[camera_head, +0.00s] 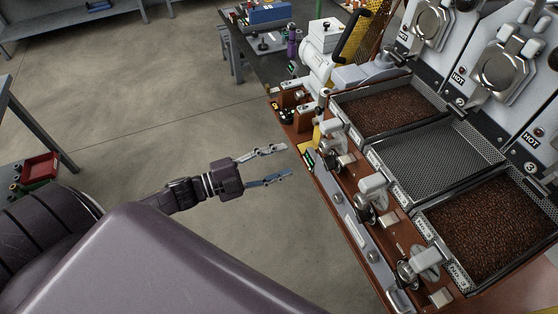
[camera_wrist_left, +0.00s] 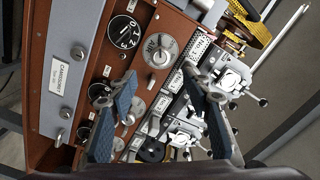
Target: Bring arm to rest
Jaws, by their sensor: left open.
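My left gripper (camera_head: 288,161) is open and empty in the head view. It points right, over the grey floor, with its fingertips short of the front edge of the sample roaster (camera_head: 342,208). Its two fingers also show in the left wrist view (camera_wrist_left: 152,90), spread wide apart. Between and behind them is the roaster's brown front panel with dials (camera_wrist_left: 158,50) and metal fittings; nothing is between the fingers. My right gripper is not in view.
Bean trays stand on the roaster's right side: two hold brown beans (camera_head: 390,108) (camera_head: 490,228), and the middle tray (camera_head: 438,154) looks empty. A dark table (camera_head: 262,62) stands behind. A red bin (camera_head: 41,168) is at the left. Floor (camera_head: 150,120) left of the gripper is clear.

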